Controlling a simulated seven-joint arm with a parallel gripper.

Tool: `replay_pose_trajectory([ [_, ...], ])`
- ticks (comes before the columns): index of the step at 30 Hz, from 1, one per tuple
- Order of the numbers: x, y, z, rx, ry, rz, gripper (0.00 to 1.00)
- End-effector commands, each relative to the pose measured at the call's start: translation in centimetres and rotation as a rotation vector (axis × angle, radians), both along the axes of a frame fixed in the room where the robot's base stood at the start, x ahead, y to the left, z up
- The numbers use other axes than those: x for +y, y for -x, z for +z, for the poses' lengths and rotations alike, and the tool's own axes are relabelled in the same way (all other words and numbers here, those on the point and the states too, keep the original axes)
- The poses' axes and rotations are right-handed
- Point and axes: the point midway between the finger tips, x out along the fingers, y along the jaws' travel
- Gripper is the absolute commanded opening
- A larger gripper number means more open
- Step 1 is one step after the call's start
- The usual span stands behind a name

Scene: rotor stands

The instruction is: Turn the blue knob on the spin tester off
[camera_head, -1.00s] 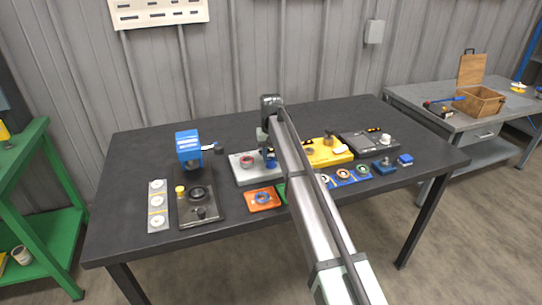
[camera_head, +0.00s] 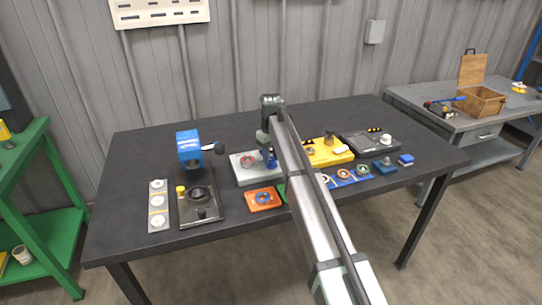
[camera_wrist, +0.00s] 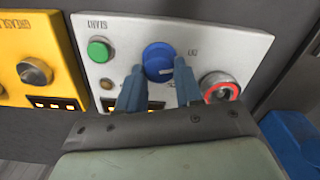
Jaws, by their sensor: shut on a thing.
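The blue knob (camera_wrist: 158,60) sits on a light grey panel (camera_wrist: 122,28) in the wrist view, and a pale mark shows at its lower right edge. My gripper (camera_wrist: 160,84) has one blue finger on each side of the knob and is shut on it. The fingers hide part of the panel below the knob. In the head view, the light grey unit (camera_head: 241,177) stands on the table, with my gripper (camera_head: 271,160) at its right end. My arm hides part of that area.
On the panel, a green button (camera_wrist: 99,50) and a red-ringed control (camera_wrist: 220,86) flank the knob. A yellow unit (camera_head: 322,158) stands to the right. A blue machine (camera_head: 189,145) with a black-tipped handle stands left. An orange plate (camera_head: 252,204) lies in front.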

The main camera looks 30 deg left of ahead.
Motion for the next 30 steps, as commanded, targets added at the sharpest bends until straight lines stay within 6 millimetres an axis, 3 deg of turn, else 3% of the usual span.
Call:
replay_pose_trajectory([
  [8,0.0,0.0,0.0,0.000,0.000,0.003,0.05],
  [9,0.0,0.0,0.0,0.000,0.000,0.002,0.39],
  [16,0.0,0.0,0.0,0.000,0.000,0.001,0.61],
  [25,0.0,0.0,0.2,0.000,0.000,0.000,0.61],
  [30,0.1,-0.1,1.9,-0.001,0.000,0.000,0.61],
])
